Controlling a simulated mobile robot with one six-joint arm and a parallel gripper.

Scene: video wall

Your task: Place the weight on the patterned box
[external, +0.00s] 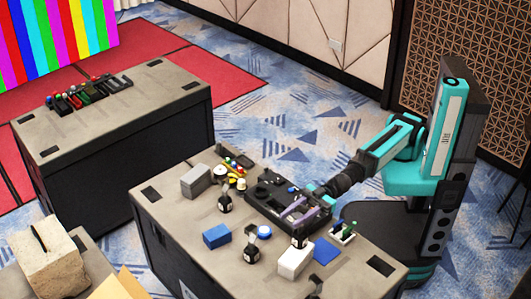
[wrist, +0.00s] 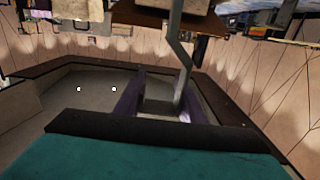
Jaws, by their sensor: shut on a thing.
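My gripper (external: 301,213) is over the right part of the near table, its purple finger pads showing. In the wrist view the purple fingers (wrist: 157,105) stand on either side of a bent grey metal rod (wrist: 181,65), which looks like the hook of a weight. A small black labelled weight (external: 299,241) shows just below the gripper in the external view; it seems to be the held one, and its contact with the table is unclear. No box shows a clear pattern: a white box (external: 295,261), blue box (external: 217,236) and grey box (external: 196,181) are on the table.
Two similar black objects with grey hooks (external: 225,203) (external: 251,252) stand nearby. A blue flat square (external: 326,249) and a small tray (external: 343,232) lie at the right. A beige textured block (external: 48,262) sits at the front left. The near table's right corner is mostly clear.

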